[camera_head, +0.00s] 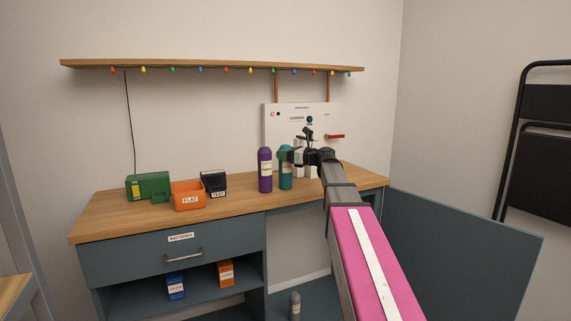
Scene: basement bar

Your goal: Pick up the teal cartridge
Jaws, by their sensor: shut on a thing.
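The teal cartridge (286,176) is an upright cylinder with a pale label. It is on or just above the wooden counter (234,205), right of a purple cartridge (265,171); I cannot tell whether its base touches the wood. My gripper (286,154) reaches in from the right and is shut on the upper part of the teal cartridge. The fingers are small in this view and partly hidden by the wrist. The purple cartridge stands upright close beside it on the left.
An orange FLAT bin (188,203), a black TEST box (214,190) and a green box (148,183) stand at the left. A white panel (279,122) with a red lever (335,136) is behind my gripper. A shelf with lights (215,66) hangs above. The front middle of the counter is clear.

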